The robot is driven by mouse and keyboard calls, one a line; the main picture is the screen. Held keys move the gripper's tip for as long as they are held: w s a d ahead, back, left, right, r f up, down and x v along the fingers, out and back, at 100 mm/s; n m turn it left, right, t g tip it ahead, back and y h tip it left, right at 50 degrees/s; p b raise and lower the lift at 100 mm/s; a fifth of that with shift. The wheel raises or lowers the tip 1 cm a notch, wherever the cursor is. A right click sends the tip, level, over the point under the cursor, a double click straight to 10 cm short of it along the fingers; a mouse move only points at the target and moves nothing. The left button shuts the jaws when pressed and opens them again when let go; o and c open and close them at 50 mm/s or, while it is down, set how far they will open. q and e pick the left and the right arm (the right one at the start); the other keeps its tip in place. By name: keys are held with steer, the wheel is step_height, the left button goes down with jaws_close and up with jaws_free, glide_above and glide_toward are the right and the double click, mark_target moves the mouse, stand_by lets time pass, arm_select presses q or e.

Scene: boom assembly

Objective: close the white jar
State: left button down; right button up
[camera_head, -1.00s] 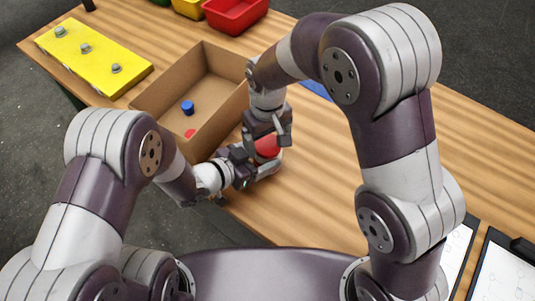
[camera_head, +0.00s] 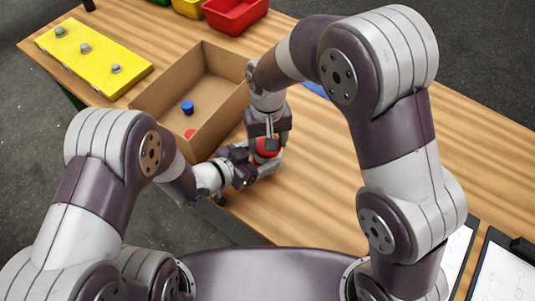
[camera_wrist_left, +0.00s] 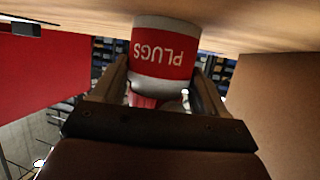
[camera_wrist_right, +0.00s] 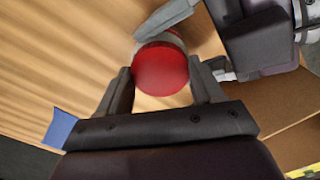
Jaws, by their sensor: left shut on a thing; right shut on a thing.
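The white jar (camera_wrist_left: 163,50) has a red label reading PLUGS, upside down in the left wrist view, and stands at the table. My left gripper (camera_wrist_left: 160,78) is shut on its body from the side. A round red lid (camera_wrist_right: 162,68) is at the top of the jar in the right wrist view, and part of it shows red in the head view (camera_head: 266,146). My right gripper (camera_wrist_right: 160,82) comes down from above and is shut on the red lid. Whether the lid sits fully on the jar cannot be told.
An open cardboard box (camera_head: 216,122) stands left of the jar, with a blue cap (camera_head: 187,107) and a flat red disc (camera_head: 190,133) inside. A yellow board (camera_head: 88,68) with grey knobs and a red bin (camera_head: 236,12) lie farther back. The table to the right is mostly clear.

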steer(key=o, duration=1.2)
steer(key=shift+c, duration=0.2)
steer(key=shift+r, duration=2.3)
step_height(320, 180, up, 3)
steer(key=n, duration=0.3)
steer(key=shift+r, duration=0.2)
steer(key=shift+c, duration=0.3)
steer(key=shift+f, duration=4)
